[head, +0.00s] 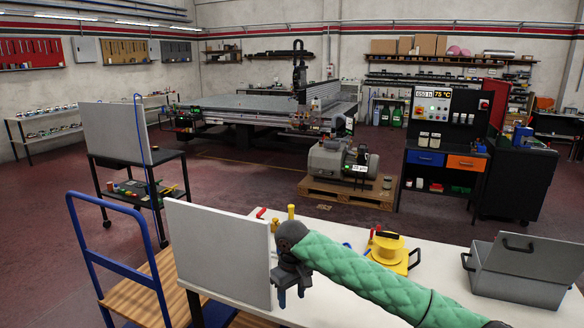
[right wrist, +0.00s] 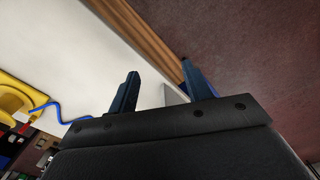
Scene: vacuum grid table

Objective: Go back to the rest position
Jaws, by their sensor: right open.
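My right gripper (head: 291,291) hangs at the near left part of the white table (head: 330,306), just right of an upright pale grey panel (head: 222,250). My right arm in its green quilted sleeve reaches in from the lower right of the head view. In the right wrist view the two dark fingers of the right gripper (right wrist: 160,70) stand apart with nothing between them. Whether the fingers touch the table cannot be told. My left gripper is not in view.
A trolley with a blue handle (head: 115,245) and wooden deck stands at the left. A pump (head: 343,160) on a pallet stands behind; open floor lies between.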

